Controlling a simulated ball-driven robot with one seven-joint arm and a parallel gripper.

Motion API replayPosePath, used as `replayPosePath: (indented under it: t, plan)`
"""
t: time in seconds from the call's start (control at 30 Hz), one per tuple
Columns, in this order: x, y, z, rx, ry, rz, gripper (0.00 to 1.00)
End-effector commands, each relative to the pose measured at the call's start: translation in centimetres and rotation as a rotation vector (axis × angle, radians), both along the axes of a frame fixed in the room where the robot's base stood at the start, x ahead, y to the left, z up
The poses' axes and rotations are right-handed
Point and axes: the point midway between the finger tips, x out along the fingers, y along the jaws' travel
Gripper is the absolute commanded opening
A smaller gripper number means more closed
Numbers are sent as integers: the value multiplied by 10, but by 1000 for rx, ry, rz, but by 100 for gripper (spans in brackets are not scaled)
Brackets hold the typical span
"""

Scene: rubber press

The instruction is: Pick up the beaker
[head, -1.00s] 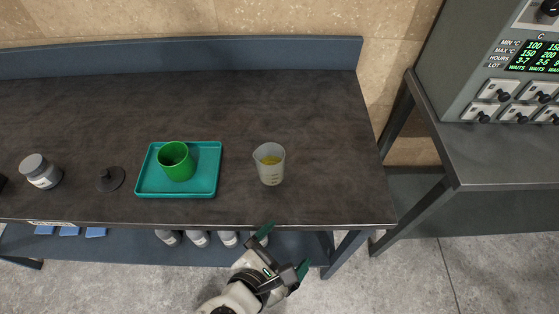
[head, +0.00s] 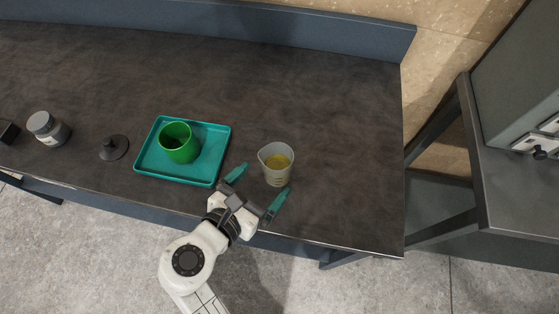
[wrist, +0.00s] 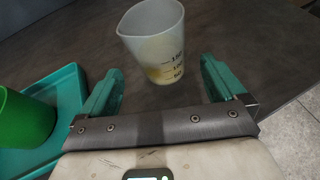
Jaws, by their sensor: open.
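The beaker (head: 277,166) is translucent with a spout and dark volume marks, and holds some yellow content. It stands upright on the dark bench top, right of the teal tray. My gripper (head: 257,190) is open and empty just in front of the beaker, its two green fingers spread and pointing at it. In the wrist view the beaker (wrist: 153,42) stands just beyond the fingertips, roughly midway between the fingers of my gripper (wrist: 160,85). No contact with it shows.
A teal tray (head: 152,168) holding a green cup (head: 179,146) lies close to the left of my gripper. A black stand (head: 113,148) and a grey-lidded jar (head: 47,128) are farther left. The bench (head: 340,130) is clear behind and right of the beaker.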

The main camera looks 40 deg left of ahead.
Motion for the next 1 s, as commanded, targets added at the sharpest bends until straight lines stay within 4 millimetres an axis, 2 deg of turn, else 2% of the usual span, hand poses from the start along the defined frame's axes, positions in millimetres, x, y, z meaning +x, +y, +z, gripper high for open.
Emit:
replayPosePath:
  t: [0.27, 0.6, 0.87, 1.0]
  plan:
    - [21, 3, -9, 0, 1, -1, 97]
    - [58, 9, -29, 1, 1, -2, 97]
    - [61, 9, -31, 1, 1, -2, 97]
    - [61, 9, -31, 1, 1, -2, 85]
